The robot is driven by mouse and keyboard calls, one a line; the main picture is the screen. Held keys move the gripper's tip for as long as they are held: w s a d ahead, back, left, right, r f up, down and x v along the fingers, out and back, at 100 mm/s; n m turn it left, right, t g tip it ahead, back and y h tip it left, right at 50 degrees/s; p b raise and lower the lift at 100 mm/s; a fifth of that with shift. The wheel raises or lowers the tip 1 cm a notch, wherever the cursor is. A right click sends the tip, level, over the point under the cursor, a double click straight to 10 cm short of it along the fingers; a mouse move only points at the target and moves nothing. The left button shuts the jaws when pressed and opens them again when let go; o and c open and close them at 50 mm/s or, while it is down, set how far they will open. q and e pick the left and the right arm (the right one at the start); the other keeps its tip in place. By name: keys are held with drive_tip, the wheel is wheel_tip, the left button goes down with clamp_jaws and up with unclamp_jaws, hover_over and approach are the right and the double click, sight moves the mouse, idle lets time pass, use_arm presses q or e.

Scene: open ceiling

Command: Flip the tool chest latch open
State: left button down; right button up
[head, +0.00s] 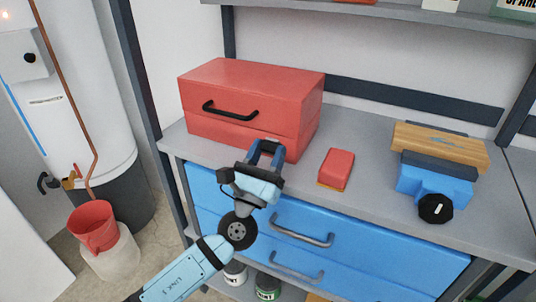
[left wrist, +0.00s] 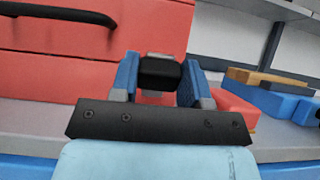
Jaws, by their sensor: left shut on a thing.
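The red tool chest (head: 225,95) stands on the grey workbench, with a black handle (head: 229,110) across its front. It fills the left of the left wrist view (left wrist: 60,62). My left gripper (head: 266,148) is at the lower right of the chest's front. In the left wrist view its two blue fingers stand on either side of a black latch (left wrist: 160,72) with grey metal above it, and they are shut on it. In the head view the gripper hides the latch. My right gripper is not in view.
A small red block with a yellow base (head: 336,168) lies on the bench (head: 375,165) right of the chest. A blue vise (head: 433,187) with a wooden piece (head: 438,147) is farther right. Blue drawers (head: 340,245) with grey handles are below.

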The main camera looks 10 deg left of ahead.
use_arm(q)
drive_tip(key=shift+r, duration=0.1)
drive_tip(key=c, duration=0.6)
unclamp_jaws()
drive_tip(key=shift+s+f, duration=0.2)
drive_tip(key=shift+f, duration=0.05)
drive_tip(key=b+v, duration=0.1)
drive_tip(key=v, duration=1.2)
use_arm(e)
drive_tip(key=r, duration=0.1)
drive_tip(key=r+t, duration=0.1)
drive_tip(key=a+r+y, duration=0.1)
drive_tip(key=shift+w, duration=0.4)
use_arm(q)
drive_tip(key=shift+s, duration=0.1)
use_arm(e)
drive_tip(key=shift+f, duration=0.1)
